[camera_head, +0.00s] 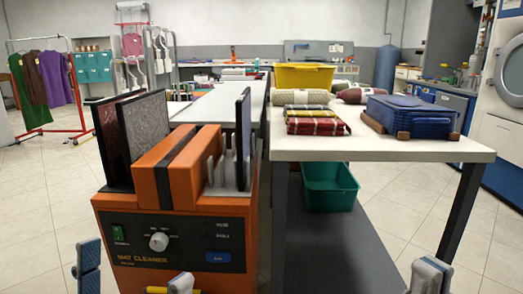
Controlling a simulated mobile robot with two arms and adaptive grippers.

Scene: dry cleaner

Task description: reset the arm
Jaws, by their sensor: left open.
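My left gripper (134,276) shows at the bottom left edge. Its two fingertips stand well apart, in front of an orange mat cleaner machine (180,230), with nothing visible between them. Of my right gripper (430,276) I see only one grey-and-blue finger part at the bottom right, in front of the white-topped table (400,150) and below its level. The rest of that gripper is out of frame, so its opening is unclear. Most of both arms is hidden below the picture.
The table holds rolled and folded towels (316,122), a yellow bin (304,76) and a blue folded stack (410,115). A green bin (330,186) sits beneath it. Dark panels stand upright in the machine. A garment rack (45,95) is at far left. Tiled floor is clear at left.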

